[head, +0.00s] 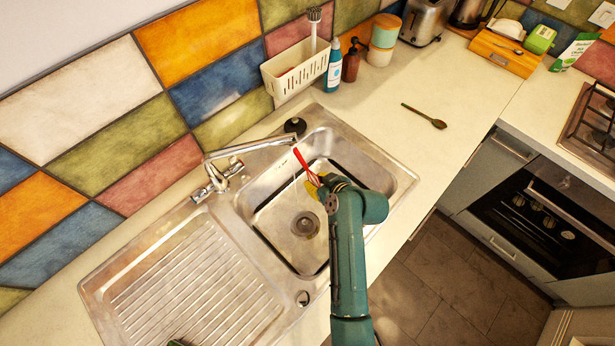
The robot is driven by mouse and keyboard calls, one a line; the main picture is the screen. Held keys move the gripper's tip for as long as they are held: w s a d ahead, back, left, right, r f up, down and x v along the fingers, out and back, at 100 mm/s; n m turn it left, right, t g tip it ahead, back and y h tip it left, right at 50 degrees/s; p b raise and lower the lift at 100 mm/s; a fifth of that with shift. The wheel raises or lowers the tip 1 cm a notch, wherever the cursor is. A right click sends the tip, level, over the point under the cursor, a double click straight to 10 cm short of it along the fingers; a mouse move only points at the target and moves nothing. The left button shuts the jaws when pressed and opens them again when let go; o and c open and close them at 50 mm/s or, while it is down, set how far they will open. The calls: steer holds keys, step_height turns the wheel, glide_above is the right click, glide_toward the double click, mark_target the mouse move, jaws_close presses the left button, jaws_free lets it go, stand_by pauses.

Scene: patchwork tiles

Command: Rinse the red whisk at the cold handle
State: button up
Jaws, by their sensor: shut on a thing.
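A red whisk (302,160) is held over the sink basin (268,222), its red end pointing up and left toward the spout. My gripper (316,182) is shut on the whisk, and my arm hides part of the basin's right side. The steel tap (222,170) stands at the left rim of the basin, its spout reaching right to a point just above the red end. A thin pale line below the spout may be water. The tap's handles are small here, and I cannot tell which is the cold one.
A ribbed drainboard (185,290) lies left of the basin. A white caddy (296,68), a blue bottle (333,72) and a brown bottle (351,62) stand behind. A dark spoon (425,117) lies on the counter. A hob (592,130) is far right. The counter right of the sink is mostly clear.

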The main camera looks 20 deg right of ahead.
steer(key=s+d+p, duration=0.2)
steer(key=s+p, duration=0.2)
steer(key=s, duration=0.3)
steer(key=shift+s, duration=0.35)
stand_by(0.4)
stand_by(0.8)
steer(key=p+v, duration=0.5)
steer(key=v, duration=0.1)
steer(key=shift+s+d, duration=0.2)
steer(key=shift+s, duration=0.05)
stand_by(1.1)
